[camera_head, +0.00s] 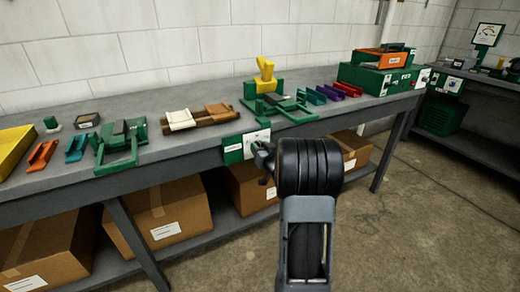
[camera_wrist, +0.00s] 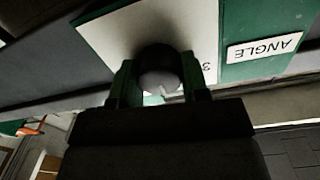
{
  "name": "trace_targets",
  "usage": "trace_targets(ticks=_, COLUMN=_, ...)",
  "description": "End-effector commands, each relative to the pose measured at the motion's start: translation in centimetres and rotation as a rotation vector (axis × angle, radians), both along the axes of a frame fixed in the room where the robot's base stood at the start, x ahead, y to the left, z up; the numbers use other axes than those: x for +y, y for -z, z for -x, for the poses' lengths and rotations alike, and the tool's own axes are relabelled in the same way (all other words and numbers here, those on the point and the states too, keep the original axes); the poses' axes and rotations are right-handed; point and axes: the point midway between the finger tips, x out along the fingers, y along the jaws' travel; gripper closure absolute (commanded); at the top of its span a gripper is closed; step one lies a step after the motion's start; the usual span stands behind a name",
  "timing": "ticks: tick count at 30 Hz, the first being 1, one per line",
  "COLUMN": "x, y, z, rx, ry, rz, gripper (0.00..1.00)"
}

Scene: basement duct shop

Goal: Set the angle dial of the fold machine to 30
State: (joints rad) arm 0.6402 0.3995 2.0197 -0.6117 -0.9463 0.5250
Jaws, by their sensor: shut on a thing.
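The angle dial is a dark round knob (camera_wrist: 158,62) with a small pale mark, on a white plate (camera_wrist: 112,28) in the wrist view. A white "ANGLE" label (camera_wrist: 264,47) shows upside down on the green panel beside it. Part of a number starting with 3 shows right of the knob; other markings are hidden. My gripper (camera_wrist: 158,88) is shut on the knob, one finger on each side. In the head view the green panel (camera_head: 232,152) hangs on the bench's front edge, with my gripper (camera_head: 262,155) at its right part. The dial's reading cannot be told.
Above the panel, a green machine (camera_head: 278,107) with a yellow piece (camera_head: 265,75) stands on the grey bench (camera_head: 190,148). Another green machine (camera_head: 118,145) and coloured channels stand along the bench. Cardboard boxes (camera_head: 165,215) fill the shelf below.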

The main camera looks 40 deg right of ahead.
Motion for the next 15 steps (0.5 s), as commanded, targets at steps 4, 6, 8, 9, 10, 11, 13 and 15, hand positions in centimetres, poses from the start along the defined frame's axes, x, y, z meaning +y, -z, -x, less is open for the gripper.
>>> trace_targets(ticks=4, x=-0.01, y=0.31, z=-0.01, rx=0.008, ry=0.000, rz=0.062, gripper=0.82)
trace_targets(ticks=6, x=0.00, y=0.42, z=-0.02, rx=0.013, ry=0.000, rz=0.108, gripper=0.82)
trace_targets(ticks=8, x=0.01, y=0.46, z=-0.01, rx=0.018, ry=0.000, rz=0.155, gripper=0.82)
trace_targets(ticks=9, x=0.01, y=0.52, z=-0.01, rx=0.023, ry=0.000, rz=0.189, gripper=0.82)
trace_targets(ticks=10, x=0.00, y=0.56, z=-0.01, rx=0.028, ry=0.000, rz=0.215, gripper=0.82)
trace_targets(ticks=11, x=0.02, y=0.57, z=-0.01, rx=0.030, ry=0.000, rz=0.242, gripper=0.82)
trace_targets(ticks=13, x=0.02, y=0.58, z=0.00, rx=0.040, ry=0.000, rz=0.311, gripper=0.82)
trace_targets(ticks=15, x=0.03, y=0.58, z=-0.01, rx=0.049, ry=0.001, rz=0.376, gripper=0.82)
